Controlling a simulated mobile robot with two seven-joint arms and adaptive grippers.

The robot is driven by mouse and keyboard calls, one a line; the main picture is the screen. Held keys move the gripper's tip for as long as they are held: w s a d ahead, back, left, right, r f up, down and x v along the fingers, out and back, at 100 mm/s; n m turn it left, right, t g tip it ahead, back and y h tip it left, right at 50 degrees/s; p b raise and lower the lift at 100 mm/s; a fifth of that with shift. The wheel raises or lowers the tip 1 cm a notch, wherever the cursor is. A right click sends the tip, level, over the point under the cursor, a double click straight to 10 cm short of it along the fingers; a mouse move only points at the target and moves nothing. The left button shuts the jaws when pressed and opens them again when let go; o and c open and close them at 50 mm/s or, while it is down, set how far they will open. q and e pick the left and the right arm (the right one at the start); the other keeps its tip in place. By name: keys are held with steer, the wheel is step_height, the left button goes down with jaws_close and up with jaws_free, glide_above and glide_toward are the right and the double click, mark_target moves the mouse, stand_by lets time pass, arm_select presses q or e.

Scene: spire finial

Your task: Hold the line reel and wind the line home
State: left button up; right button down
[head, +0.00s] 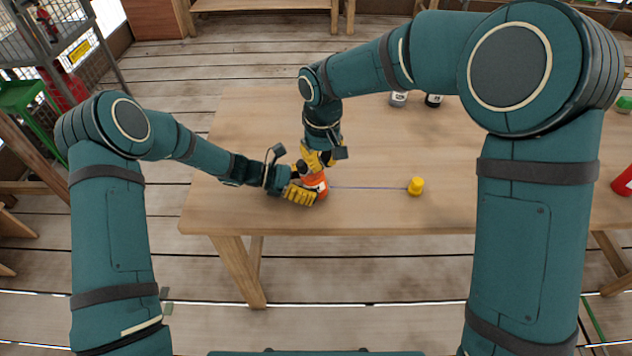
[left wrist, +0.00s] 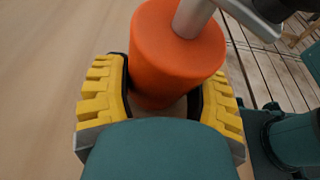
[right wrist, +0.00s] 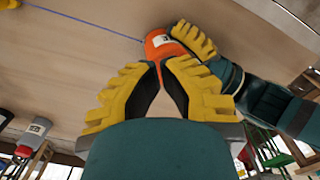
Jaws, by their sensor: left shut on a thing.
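The orange line reel (head: 315,183) stands on the table near its front edge. My left gripper (head: 303,191) is shut around its body; in the left wrist view the reel (left wrist: 175,55) sits between both yellow fingers. A silver crank (left wrist: 235,12) sticks out from the reel's top towards the right. My right gripper (head: 318,160) is just above the reel; in the right wrist view its fingertips (right wrist: 159,68) come together close to the reel (right wrist: 160,44). I see nothing held between them. A thin blue line (head: 370,188) runs from the reel to a yellow piece (head: 416,186).
The wooden table (head: 260,125) is mostly clear around the reel. Two small bottles, one grey (head: 398,99) and one black (head: 434,100), stand at the back. A red object (head: 622,182) is at the far right edge.

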steer(key=shift+w+a, duration=0.1)
steer(key=shift+a, duration=0.9)
stand_by(0.9)
steer(key=shift+w+a, duration=0.35)
steer(key=shift+w, duration=0.1)
stand_by(0.8)
steer(key=shift+s+d+r, duration=0.1)
steer(key=shift+s, duration=0.25)
steer(key=shift+r, duration=3.45)
steer(key=d+r, duration=0.3)
steer(key=d, duration=0.2)
step_height(320, 180, down, 6)
steer(key=shift+s+a+f, duration=0.15)
steer(key=shift+f, duration=0.05)
steer(key=shift+f, duration=0.2)
